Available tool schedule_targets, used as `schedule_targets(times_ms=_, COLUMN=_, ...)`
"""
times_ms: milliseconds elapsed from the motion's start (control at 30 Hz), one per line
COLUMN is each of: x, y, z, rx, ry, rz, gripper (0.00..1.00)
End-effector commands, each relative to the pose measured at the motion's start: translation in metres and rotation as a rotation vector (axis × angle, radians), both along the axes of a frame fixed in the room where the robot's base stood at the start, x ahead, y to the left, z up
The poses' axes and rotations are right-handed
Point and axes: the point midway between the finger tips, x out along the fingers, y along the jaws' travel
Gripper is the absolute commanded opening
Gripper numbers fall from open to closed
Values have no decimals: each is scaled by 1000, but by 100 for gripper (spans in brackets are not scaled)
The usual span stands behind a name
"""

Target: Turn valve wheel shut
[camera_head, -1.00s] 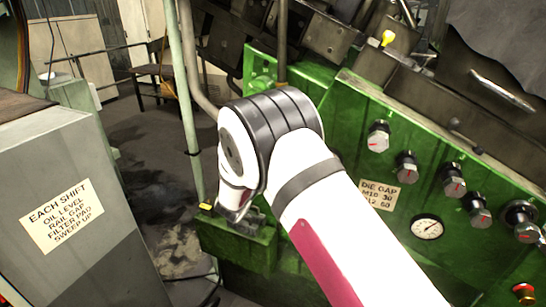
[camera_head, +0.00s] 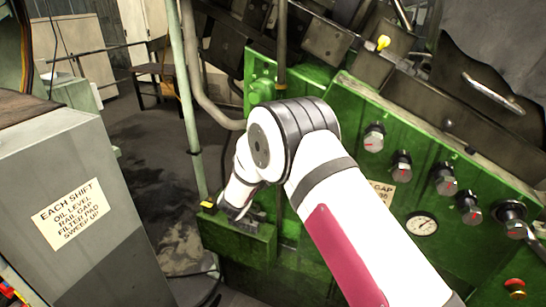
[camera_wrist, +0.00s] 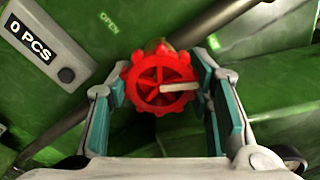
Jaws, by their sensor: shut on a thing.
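The valve wheel (camera_wrist: 160,80) is red, with a toothed rim, spokes and a pale bar or handle lying across its right half. It shows in the middle of the wrist view, in front of green metal. My gripper (camera_wrist: 165,65) has one grey and teal finger on each side of the wheel and is shut on its rim. In the head view my gripper (camera_head: 238,200) is small and partly hidden by my own wrist, and I cannot make out the wheel there. The word "OPEN" (camera_wrist: 109,23) is marked on the green surface up and left of the wheel.
A "0 PCS" counter (camera_wrist: 32,38) sits left of the wheel. The green machine panel (camera_head: 335,115) carries several knobs and a dial gauge (camera_head: 421,224) right of my arm. A grey cabinet (camera_head: 110,255) stands at left. A pale vertical pipe (camera_head: 187,110) rises near my gripper.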

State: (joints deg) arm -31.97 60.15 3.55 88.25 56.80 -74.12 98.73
Motion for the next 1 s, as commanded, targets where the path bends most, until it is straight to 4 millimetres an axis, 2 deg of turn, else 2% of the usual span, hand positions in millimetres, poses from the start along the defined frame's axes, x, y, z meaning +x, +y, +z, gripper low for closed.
schedule_targets(times_ms=367, x=0, y=1, z=0, rx=7, ry=-2, rz=1, gripper=19)
schedule_targets(times_ms=400, x=0, y=1, z=0, rx=7, ry=-2, rz=1, gripper=53)
schedule_targets(times_ms=467, x=0, y=1, z=0, rx=7, ry=-2, rz=1, gripper=67)
schedule_targets(times_ms=833, x=-2, y=1, z=0, rx=5, ry=-1, rz=1, gripper=68)
schedule_targets(times_ms=1000, x=-21, y=9, z=0, rx=3, ry=0, rz=3, gripper=68)
